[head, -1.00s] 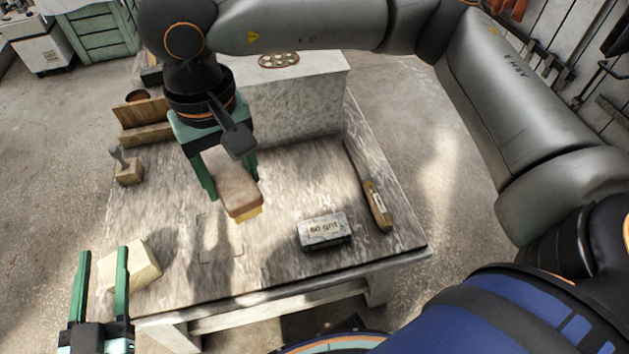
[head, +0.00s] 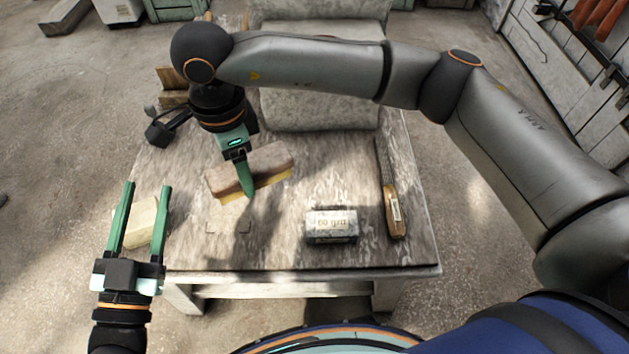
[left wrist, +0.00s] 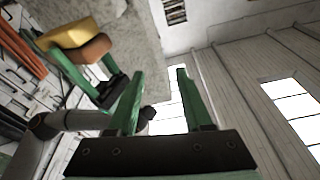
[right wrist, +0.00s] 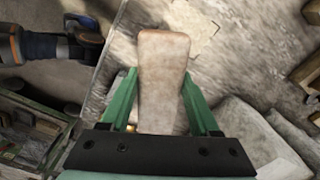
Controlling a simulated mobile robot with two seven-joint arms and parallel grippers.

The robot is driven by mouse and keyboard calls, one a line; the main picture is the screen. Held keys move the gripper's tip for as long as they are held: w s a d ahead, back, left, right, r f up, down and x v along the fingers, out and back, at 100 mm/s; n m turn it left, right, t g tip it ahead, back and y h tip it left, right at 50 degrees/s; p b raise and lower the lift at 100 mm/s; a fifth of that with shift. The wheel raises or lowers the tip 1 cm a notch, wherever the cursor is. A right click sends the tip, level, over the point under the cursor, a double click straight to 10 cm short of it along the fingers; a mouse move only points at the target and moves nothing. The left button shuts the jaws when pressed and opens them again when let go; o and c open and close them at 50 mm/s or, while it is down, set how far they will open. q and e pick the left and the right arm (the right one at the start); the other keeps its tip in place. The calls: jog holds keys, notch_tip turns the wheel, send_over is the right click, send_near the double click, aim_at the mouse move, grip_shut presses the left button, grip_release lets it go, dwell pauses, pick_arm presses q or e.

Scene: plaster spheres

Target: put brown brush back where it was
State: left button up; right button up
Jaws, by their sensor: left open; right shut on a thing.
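The brown brush (head: 270,162), a wooden block with yellow bristles facing down, is held by my right gripper (head: 246,186) above the table. It lies crosswise in the head view. It also shows in the left wrist view (left wrist: 96,48), and its brown back shows in the right wrist view (right wrist: 162,80) between the fingers. A faint rectangular outline (head: 228,227) is on the tabletop below and in front of the brush; part of it shows in the right wrist view (right wrist: 192,28). My left gripper (head: 148,187) is open and empty at the table's left edge.
A pale block (head: 141,222) stands behind my left gripper's fingers. A grey block marked as grit (head: 331,226) and a wooden-handled tool (head: 394,212) lie on the right of the table (head: 290,258). A large stone block (head: 320,100) stands at the back.

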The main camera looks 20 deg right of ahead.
jog(key=shift+a+f+m, duration=0.1)
jog(key=shift+f+m, duration=0.1)
jog(key=shift+m, duration=0.2)
jog(key=w+d+f+b, duration=0.1)
jog(key=d+f, duration=0.2)
jog(key=d, duration=0.1)
jog(key=w+d+f, duration=0.2)
jog(key=d+f, duration=0.1)
jog(key=d, duration=0.1)
jog(key=w+d+f+b, duration=0.1)
jog(key=w+d+f, duration=0.1)
jog(key=d+f, duration=0.1)
jog(key=shift+w+d+f+b, duration=0.1)
jog(key=shift+d+f+b, duration=0.2)
jog(key=shift+d, duration=0.45)
jog(key=shift+w+d+f, duration=0.1)
jog(key=shift+d+f, duration=0.15)
jog(key=shift+f, duration=0.05)
pick_arm(q)
jog(key=s+r+m+t+h, duration=0.1)
jog(key=s+r+m+h, duration=0.2)
jog(key=r, duration=0.3)
jog(key=s+d+r+m+t+h+b, duration=0.1)
jog(key=s+r+m+h, duration=0.2)
jog(key=r+h, duration=0.2)
jog(key=shift+s+d+r+m+t+h, duration=0.3)
jog(key=shift+s+r+m+t, duration=0.1)
jog(key=shift+r, duration=0.1)
pick_arm(e)
jog(key=shift+f, duration=1.4)
